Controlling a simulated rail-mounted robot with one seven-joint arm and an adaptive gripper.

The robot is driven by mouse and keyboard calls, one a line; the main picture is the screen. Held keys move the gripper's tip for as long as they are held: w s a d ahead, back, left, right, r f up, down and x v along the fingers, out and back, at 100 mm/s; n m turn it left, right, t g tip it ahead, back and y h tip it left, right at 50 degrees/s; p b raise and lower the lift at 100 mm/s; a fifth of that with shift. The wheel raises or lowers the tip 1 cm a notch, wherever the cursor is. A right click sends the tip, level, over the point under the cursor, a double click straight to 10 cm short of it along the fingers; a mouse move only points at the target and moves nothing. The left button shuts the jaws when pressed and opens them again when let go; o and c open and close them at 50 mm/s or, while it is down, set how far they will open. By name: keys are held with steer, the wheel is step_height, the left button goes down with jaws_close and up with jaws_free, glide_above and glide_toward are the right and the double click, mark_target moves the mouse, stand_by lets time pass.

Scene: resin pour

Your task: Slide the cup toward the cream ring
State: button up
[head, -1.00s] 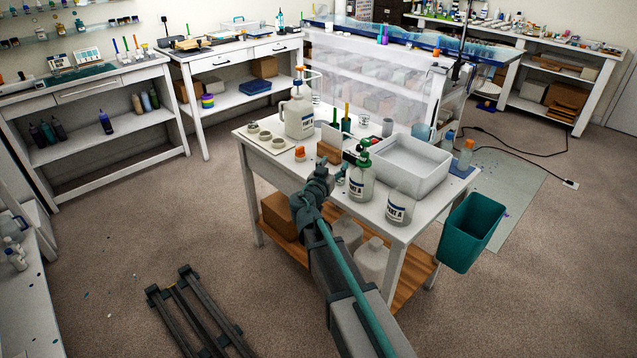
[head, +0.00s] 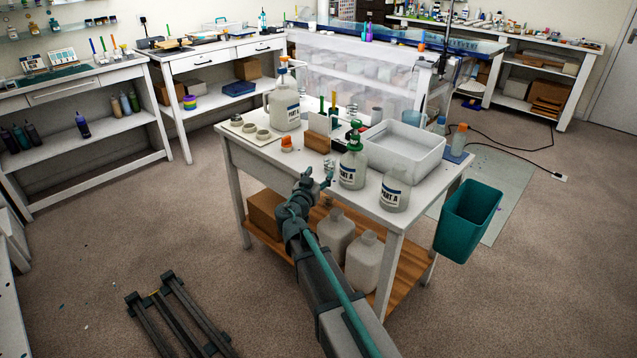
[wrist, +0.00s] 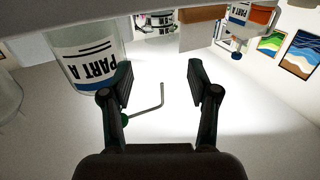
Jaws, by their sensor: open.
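My gripper (head: 318,180) is open at the worktable's front edge, left of the clear PART A bottles. In the wrist view my gripper (wrist: 160,85) has its two fingers spread, with no cup between them; a thin bent rod (wrist: 158,98) shows there. Several small cream rings (head: 249,128) sit on a pale board at the table's left end, apart from the gripper.
A pump jug (head: 284,108) stands beside the rings. An orange-topped item (head: 287,144) sits near the front edge.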

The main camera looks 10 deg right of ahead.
mark_target(327, 162)
steer(key=shift+w, duration=0.1)
stand_by(0.3)
steer(key=p+x, duration=0.2)
steer(key=x, duration=0.8)
steer(key=shift+w+d, duration=0.2)
steer(key=shift+w, duration=0.05)
steer(key=shift+c, duration=0.3)
steer(key=c, duration=0.9)
